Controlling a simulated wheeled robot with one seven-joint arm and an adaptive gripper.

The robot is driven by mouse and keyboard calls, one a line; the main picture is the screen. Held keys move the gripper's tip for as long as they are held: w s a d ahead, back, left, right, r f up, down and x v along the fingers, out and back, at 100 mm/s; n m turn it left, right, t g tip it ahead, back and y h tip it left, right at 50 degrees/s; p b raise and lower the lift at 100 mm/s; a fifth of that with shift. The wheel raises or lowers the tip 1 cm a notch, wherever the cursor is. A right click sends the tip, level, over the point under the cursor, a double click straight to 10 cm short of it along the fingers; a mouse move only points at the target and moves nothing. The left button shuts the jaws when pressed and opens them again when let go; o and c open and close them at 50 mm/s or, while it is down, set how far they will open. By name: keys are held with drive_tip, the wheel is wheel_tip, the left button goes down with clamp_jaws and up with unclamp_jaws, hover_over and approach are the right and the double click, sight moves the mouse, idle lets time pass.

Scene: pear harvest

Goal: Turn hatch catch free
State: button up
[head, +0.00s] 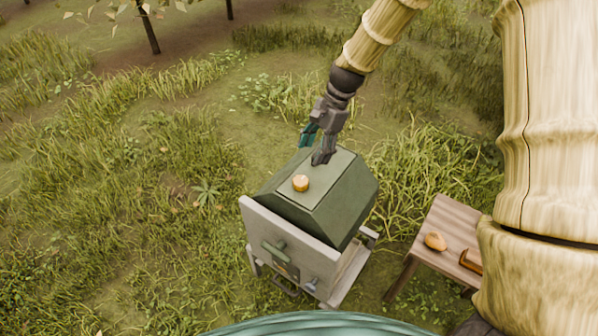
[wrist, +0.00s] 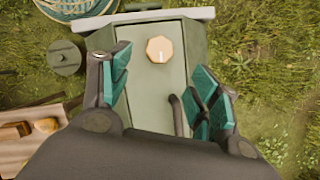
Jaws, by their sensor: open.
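The hatch catch appears to be the small tan, many-sided knob (head: 300,183) on the flat top of a dark green box (head: 350,203). In the wrist view the knob (wrist: 159,49) has a short pale line on its face. My gripper (head: 315,151) is above the far part of the box top, apart from the knob. In the wrist view its teal-padded fingers (wrist: 163,78) are spread wide and empty, with the knob just beyond the fingertips. A dark bent handle (wrist: 177,113) on the lid lies between the fingers, partly hidden by my wrist.
A pale front board (head: 258,222) on the box carries a green handle (head: 274,250) and small fittings. A wooden table (head: 448,218) at right holds a tan pear-like object (head: 435,241) and a brown hooked piece (head: 470,262). Grass surrounds the box; the left side is open.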

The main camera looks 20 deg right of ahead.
sight(301, 180)
drive_tip(key=shift+p+x, duration=0.9)
drive_tip(key=shift+x, duration=4.45)
drive_tip(key=shift+d, duration=0.1)
drive_tip(key=shift+c, duration=0.2)
drive_tip(key=c, duration=1)
